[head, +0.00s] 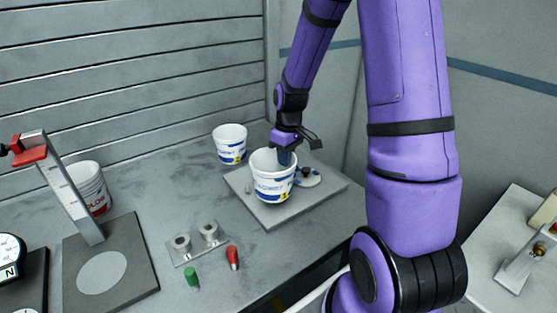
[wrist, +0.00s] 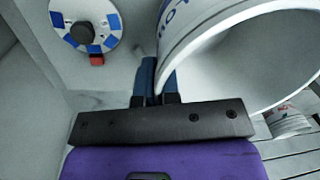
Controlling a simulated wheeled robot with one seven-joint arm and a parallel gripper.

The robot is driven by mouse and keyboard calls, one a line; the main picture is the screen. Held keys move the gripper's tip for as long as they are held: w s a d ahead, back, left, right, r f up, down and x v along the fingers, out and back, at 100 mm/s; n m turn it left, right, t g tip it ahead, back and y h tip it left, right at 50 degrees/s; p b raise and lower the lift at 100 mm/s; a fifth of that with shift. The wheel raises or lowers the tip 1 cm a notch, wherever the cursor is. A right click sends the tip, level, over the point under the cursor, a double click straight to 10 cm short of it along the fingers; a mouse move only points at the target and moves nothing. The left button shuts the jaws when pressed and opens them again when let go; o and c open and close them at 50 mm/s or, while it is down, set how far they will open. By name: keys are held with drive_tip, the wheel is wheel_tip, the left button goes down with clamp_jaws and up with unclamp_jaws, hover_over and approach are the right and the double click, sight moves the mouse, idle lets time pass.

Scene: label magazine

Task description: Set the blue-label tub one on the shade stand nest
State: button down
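A white tub with a blue label and a yellow mark (head: 273,187) is upright over the grey plate of the stand (head: 317,195), which carries a small blue-and-white disc with a dark knob (head: 308,178). I take this plate as the shade stand; the disc also shows in the wrist view (wrist: 85,28). My gripper (head: 287,153) is at the tub's back right rim, its blue fingers (wrist: 157,78) close together with the tub wall (wrist: 190,25) between them. The nest is hidden under the tub. I cannot tell whether the tub's base touches the plate.
A second blue-label tub (head: 230,146) stands behind the plate. A red-label tub (head: 93,188) stands behind a post-and-base fixture (head: 108,270) at left. A small holder (head: 197,242), a green piece (head: 191,276) and a red piece (head: 232,257) lie in front. A dial (head: 10,258) is far left.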

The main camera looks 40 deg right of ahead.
drive_tip(key=shift+w+d+f, duration=0.25)
drive_tip(key=shift+w+f, duration=0.4)
drive_tip(key=shift+w, duration=0.2)
drive_tip(key=shift+w+d+f, duration=0.3)
drive_tip(key=shift+w+f, duration=0.4)
drive_tip(key=shift+w, duration=0.2)
drive_tip(key=shift+w+d+f, duration=0.25)
drive_tip(key=shift+w+f, duration=0.4)
drive_tip(key=shift+w, duration=0.2)
drive_tip(key=shift+f, duration=0.1)
drive_tip(key=c, duration=1.4)
unclamp_jaws()
drive_tip(key=shift+o, duration=0.2)
wheel_tip(320, 180, up, 12)
drive_tip(key=d, duration=0.1)
drive_tip(key=s+a+r+m+t+h, duration=0.1)
drive_tip(key=s+a+r, duration=0.3)
drive_tip(key=s+r, duration=0.25)
drive_tip(key=s+a+r+m+t, duration=0.1)
drive_tip(key=s+a+r+t, duration=0.1)
drive_tip(key=s+a+r, duration=0.45)
drive_tip(key=s+a+r+t, duration=0.1)
drive_tip(key=s+r, duration=0.2)
drive_tip(key=s, duration=0.4)
drive_tip(key=s+a+r+m+t, duration=0.1)
drive_tip(key=s+a+r, duration=0.1)
drive_tip(key=s, duration=0.5)
drive_tip(key=shift+s+r+m+t, duration=0.2)
drive_tip(key=shift+r+m+t, duration=0.1)
drive_tip(key=shift+r, duration=0.1)
